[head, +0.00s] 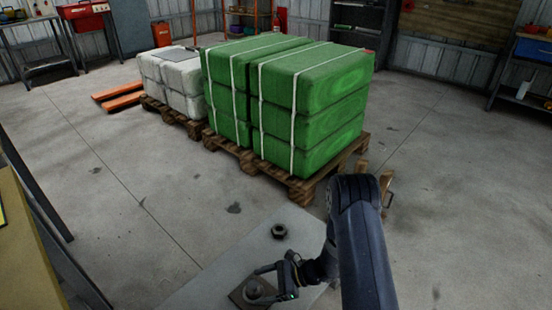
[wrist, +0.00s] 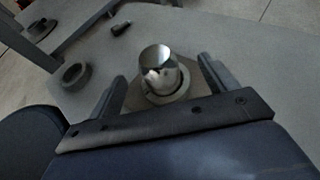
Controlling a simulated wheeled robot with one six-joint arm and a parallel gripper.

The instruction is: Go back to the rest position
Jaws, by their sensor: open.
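My gripper (head: 272,283) is low over a grey table (head: 206,286) at the bottom of the head view. In the wrist view its two fingers (wrist: 163,82) are apart. A shiny round-topped metal piece (wrist: 158,65) stands upright in a pale ring, between the fingers in the picture. Gaps show on both sides of it; I cannot tell how far ahead of the fingertips it is. In the head view this metal piece (head: 254,291) is on a dark square plate, beside my gripper.
A dark ring-shaped nut (head: 279,231) lies on the table; the wrist view shows it too (wrist: 76,77), near a small dark cylinder (wrist: 121,28). Strapped green bales (head: 315,85) and white sacks (head: 180,78) stand on pallets beyond. Open floor (head: 460,200) lies to the right.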

